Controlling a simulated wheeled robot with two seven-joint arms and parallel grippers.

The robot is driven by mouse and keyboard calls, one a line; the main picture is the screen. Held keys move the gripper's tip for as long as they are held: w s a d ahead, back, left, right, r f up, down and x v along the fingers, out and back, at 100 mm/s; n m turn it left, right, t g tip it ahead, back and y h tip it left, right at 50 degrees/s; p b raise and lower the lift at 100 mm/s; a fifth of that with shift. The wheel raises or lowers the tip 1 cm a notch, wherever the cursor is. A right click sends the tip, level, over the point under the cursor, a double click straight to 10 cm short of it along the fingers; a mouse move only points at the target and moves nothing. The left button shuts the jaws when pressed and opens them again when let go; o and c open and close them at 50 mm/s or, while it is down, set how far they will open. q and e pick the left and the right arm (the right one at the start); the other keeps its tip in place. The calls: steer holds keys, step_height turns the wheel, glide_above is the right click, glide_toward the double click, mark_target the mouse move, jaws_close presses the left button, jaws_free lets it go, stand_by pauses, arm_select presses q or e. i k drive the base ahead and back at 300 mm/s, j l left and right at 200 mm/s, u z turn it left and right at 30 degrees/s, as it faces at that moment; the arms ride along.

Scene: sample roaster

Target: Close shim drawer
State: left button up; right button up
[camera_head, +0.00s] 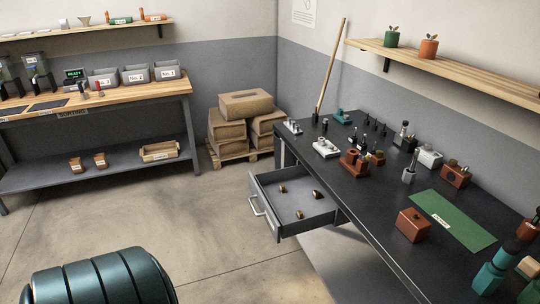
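The shim drawer (264,207) is a grey metal drawer under the dark workbench (375,240). It stands pulled out to the left, with its bar handle (256,206) at the front. Several small brass-coloured pieces (300,214) lie spread on its floor. No gripper shows in the view, and nothing touches the drawer handle.
The workbench top holds small tools, a brown box (413,224) and a green mat (453,221). Boxes (246,104) stand on a pallet behind the drawer. A wooden bench (95,98) is at the back left. The floor left of the drawer is clear.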

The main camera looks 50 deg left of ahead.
mark_target(278, 209)
steer(key=i, duration=0.25)
steer(key=u, duration=1.75)
